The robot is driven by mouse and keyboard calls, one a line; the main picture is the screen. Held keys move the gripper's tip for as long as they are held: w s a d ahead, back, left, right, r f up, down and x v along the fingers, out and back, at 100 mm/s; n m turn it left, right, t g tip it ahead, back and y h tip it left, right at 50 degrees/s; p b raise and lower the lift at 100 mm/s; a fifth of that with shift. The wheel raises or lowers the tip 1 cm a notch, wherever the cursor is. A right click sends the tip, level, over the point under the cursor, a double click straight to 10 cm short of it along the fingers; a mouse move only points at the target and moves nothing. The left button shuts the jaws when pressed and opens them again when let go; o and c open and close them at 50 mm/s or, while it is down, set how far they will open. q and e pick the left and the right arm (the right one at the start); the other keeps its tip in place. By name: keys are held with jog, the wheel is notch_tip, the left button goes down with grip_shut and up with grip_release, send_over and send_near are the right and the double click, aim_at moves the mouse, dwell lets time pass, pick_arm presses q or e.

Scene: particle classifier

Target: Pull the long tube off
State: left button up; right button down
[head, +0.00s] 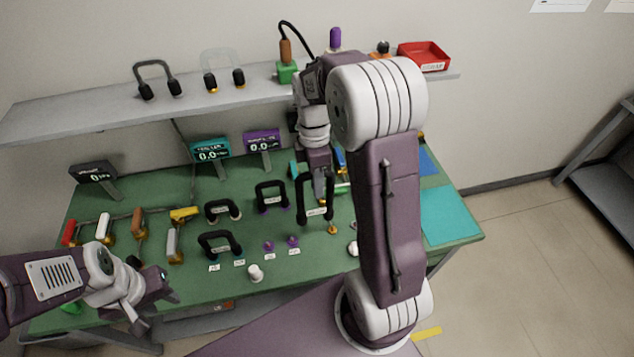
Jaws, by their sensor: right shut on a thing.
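The long tube (302,203) is a tall black U-shaped piece standing upright on the green board, right of the shorter black tubes. My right gripper (318,186) reaches down from above at the long tube's top and is shut on it. Its fingers are small and partly hidden in the head view, so the exact grip is unclear. I cannot tell whether the tube's feet are still seated on the board. My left gripper (158,292) is low at the left, over the board's front edge, away from the tube. Nothing shows in it, and its finger gap is unclear.
Shorter black tubes (219,243) and purple knobs (292,241) stand left of the long tube. Several coloured handles (138,224) line the board's left. Behind are small displays (262,142) and a grey shelf (60,118). My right arm blocks the area just right of the tube.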

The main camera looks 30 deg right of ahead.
jog(key=shift+r+p, duration=1.35)
jog(key=shift+r, duration=0.2)
